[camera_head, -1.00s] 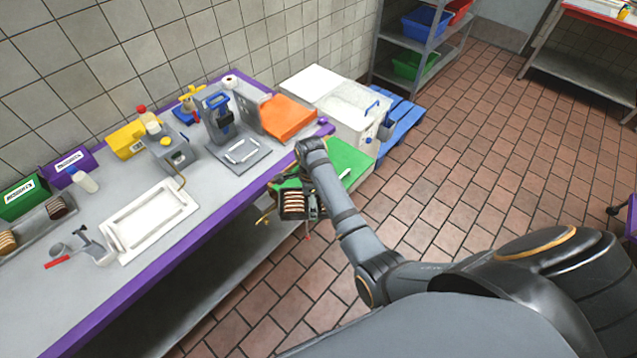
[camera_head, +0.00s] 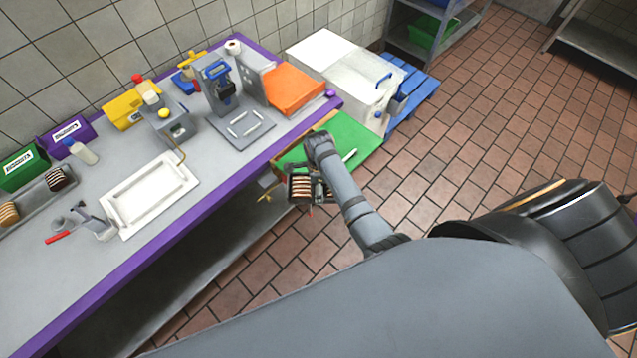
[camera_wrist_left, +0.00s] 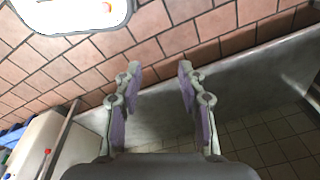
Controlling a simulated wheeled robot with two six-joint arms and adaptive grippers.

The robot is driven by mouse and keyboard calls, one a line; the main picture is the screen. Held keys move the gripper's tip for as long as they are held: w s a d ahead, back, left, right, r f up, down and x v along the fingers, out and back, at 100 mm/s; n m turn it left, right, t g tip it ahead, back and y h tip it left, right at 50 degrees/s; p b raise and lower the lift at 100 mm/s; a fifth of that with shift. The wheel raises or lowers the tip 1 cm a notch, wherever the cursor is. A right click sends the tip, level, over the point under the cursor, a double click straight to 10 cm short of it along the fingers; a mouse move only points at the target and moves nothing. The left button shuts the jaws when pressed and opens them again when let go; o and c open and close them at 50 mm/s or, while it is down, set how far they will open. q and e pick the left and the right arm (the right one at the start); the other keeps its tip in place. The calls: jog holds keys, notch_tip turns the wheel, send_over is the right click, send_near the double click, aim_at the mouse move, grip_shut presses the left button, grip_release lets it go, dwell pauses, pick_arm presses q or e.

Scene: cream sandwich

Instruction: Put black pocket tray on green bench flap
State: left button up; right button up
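The black pocket tray (camera_head: 301,190), with brown and cream slices standing in it, is at the near left corner of the green bench flap (camera_head: 354,136) in the head view. My right gripper (camera_head: 318,189) is at its right side and appears shut on it; the fingertips are small and partly hidden by the arm. The tray overlaps the flap's near edge in the picture; I cannot tell whether they touch. My left gripper (camera_wrist_left: 157,95) is open and empty in the left wrist view, and is not in the head view.
The purple-edged bench (camera_head: 225,172) carries a white tray (camera_head: 148,194), a grey press (camera_head: 222,88) and an orange board (camera_head: 293,90). A white chest (camera_head: 358,98) and a blue pallet (camera_head: 412,93) stand behind the flap. Tiled floor (camera_head: 470,150) is open at right.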

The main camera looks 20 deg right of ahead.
jog(key=shift+s+a+f, duration=0.1)
jog(key=shift+s+f, duration=0.05)
jog(key=shift+s, duration=0.05)
jog(key=o, duration=0.8)
jog(key=shift+w+f, duration=0.1)
jog(key=shift+c, duration=0.2)
jog(key=shift+o, duration=0.5)
jog(key=shift+w+f, duration=0.1)
jog(key=shift+d, duration=0.2)
jog(key=shift+a+r, duration=0.1)
jog(key=shift+r, duration=0.1)
pick_arm(q)
jog(key=shift+s+a+f+b, duration=0.25)
jog(key=shift+s+f+b, duration=0.35)
jog(key=shift+s, duration=0.15)
jog(key=shift+s+a+f+b, duration=0.2)
jog(key=shift+s+f+b, duration=0.25)
jog(key=shift+s+f, duration=0.2)
pick_arm(e)
notch_tip(320, 180, up, 12)
jog(key=shift+r, duration=0.25)
